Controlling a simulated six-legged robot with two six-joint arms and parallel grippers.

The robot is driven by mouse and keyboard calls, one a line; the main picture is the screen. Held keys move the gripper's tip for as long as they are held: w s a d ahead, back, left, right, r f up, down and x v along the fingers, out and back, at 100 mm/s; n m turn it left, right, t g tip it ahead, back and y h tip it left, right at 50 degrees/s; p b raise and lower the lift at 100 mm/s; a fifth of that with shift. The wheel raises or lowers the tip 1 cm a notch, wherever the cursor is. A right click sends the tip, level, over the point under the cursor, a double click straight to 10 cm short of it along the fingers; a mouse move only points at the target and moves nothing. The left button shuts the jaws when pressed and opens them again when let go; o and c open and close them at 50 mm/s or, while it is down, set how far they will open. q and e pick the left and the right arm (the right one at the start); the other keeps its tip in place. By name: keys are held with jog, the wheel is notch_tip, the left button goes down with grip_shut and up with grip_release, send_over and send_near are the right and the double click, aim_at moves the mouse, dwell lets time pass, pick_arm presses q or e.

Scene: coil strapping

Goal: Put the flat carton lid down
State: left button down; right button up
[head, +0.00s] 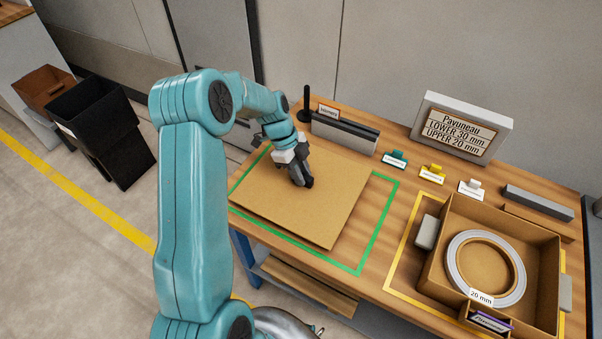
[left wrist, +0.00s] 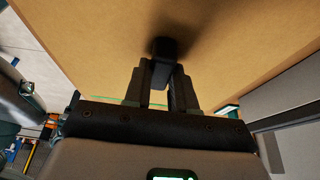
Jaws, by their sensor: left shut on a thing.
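The flat carton lid (head: 312,215) is a plain brown square sheet over the green-outlined area of the wooden bench, at a slight angle to the outline. I cannot tell whether it touches the bench. My left gripper (head: 304,182) is over the lid's middle, shut on a dark knob on top of it. In the left wrist view the gripper (left wrist: 167,85) is shut on this dark knob (left wrist: 163,48), and the lid (left wrist: 230,40) fills the upper part. My right gripper is not in view.
An open carton (head: 545,242) with a coil (head: 461,270) marked 20 mm stands in the yellow outline at right. A sign (head: 459,127) reads "Pavuneau, LOWER 30 mm, UPPER 20 mm". Small tagged blocks (head: 432,173) line the back.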

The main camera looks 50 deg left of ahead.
pick_arm(q)
jog(key=shift+f, duration=0.5)
jog(key=shift+r, duration=0.1)
jog(key=shift+f+b, duration=0.2)
jog(key=shift+b, duration=0.1)
jog(key=c, duration=0.9)
grip_release()
jog(key=shift+r, duration=0.15)
